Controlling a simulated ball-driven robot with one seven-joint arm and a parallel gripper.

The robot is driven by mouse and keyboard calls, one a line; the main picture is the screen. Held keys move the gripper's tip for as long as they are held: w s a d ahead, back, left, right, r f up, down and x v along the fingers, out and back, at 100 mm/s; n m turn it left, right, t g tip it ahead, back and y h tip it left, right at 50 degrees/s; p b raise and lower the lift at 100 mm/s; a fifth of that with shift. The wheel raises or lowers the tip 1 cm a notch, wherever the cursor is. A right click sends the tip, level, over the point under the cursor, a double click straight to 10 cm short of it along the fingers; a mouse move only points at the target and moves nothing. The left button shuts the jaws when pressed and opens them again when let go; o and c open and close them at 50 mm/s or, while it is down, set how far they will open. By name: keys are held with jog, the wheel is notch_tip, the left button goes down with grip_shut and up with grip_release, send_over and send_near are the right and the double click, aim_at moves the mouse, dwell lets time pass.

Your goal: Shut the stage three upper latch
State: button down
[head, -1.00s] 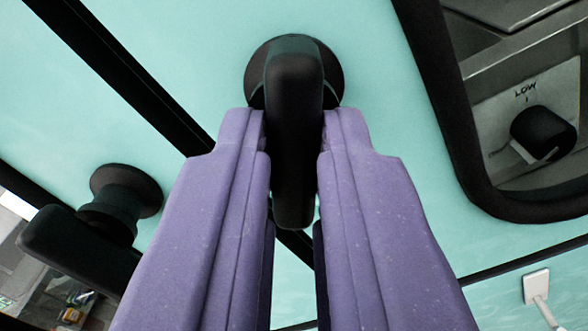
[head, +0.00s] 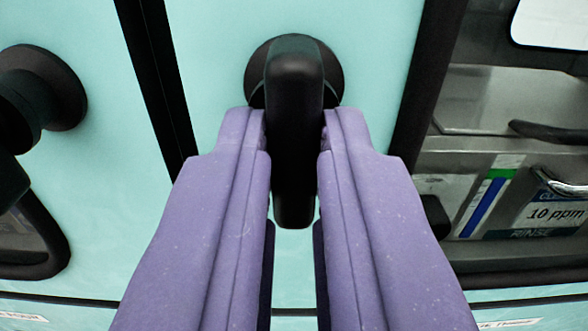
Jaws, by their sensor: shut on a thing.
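A black latch handle (head: 294,90) on a round black base sits on a pale teal door panel (head: 215,60) in the head view. My gripper (head: 294,135) has its two purple fingers on either side of the handle and is shut on it. The handle's free end points down the picture between the fingers. A second black latch (head: 45,90) is at the left edge, partly cut off, on the neighbouring panel. No label shows which stage the held latch belongs to.
A black seam (head: 155,75) runs between the two panels on the left. To the right, a black-framed window (head: 415,100) shows grey equipment and a "10 ppm" rinse label (head: 558,212) behind it. Small white labels lie along the bottom edge.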

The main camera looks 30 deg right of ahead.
dwell(0.3)
jog(key=c, duration=1.1)
grip_release()
jog(key=shift+s, duration=0.1)
jog(key=v, duration=0.7)
jog(key=shift+s+a, duration=0.25)
